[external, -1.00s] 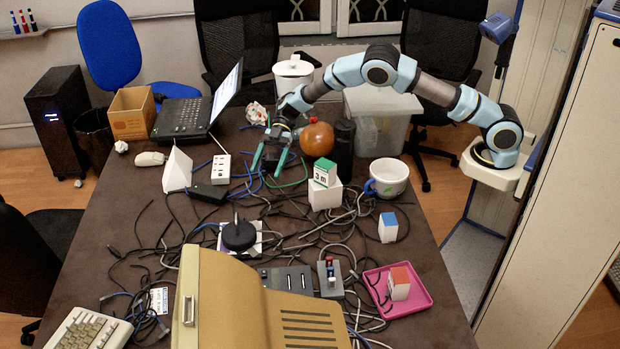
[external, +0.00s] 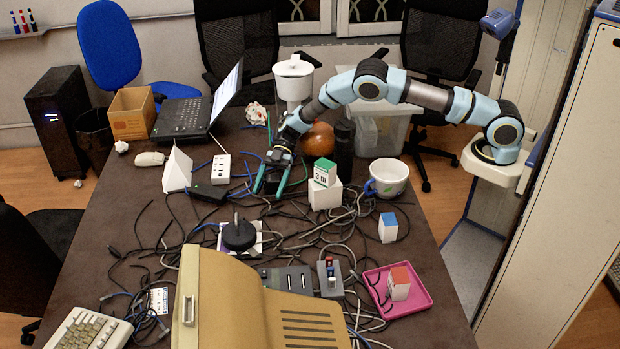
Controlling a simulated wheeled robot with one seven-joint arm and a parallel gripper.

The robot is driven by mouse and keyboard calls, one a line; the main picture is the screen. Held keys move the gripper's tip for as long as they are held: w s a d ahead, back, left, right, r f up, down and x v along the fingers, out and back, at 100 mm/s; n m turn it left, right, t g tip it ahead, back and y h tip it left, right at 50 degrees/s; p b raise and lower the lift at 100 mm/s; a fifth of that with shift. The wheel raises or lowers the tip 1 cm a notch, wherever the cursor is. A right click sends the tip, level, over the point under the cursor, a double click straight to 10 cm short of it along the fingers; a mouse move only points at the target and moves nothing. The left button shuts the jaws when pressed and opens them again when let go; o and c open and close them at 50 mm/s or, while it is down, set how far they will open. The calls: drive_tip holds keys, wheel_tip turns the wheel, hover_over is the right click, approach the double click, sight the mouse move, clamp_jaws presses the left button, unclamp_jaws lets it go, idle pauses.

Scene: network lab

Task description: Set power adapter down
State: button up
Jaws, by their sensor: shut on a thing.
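My gripper (external: 268,192) is over the cable-strewn middle of the table (external: 120,235), pointing down, left of the white box with the green-topped cube. Its two teal fingers stand some way apart, shut on the power adapter. The adapter is dark and hard to make out between the fingers, against the dark table and cables. I cannot tell whether it touches the table.
A black box (external: 207,193) lies left of my gripper, and a white power strip (external: 221,168) behind it. A green-topped cube (external: 325,171) stands on a white box (external: 325,196). A black round thing (external: 238,235) lies in front. An orange ball (external: 318,139) is partly behind my arm.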

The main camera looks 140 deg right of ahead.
drive_tip(key=o, duration=1.3)
drive_tip(key=shift+r, duration=0.1)
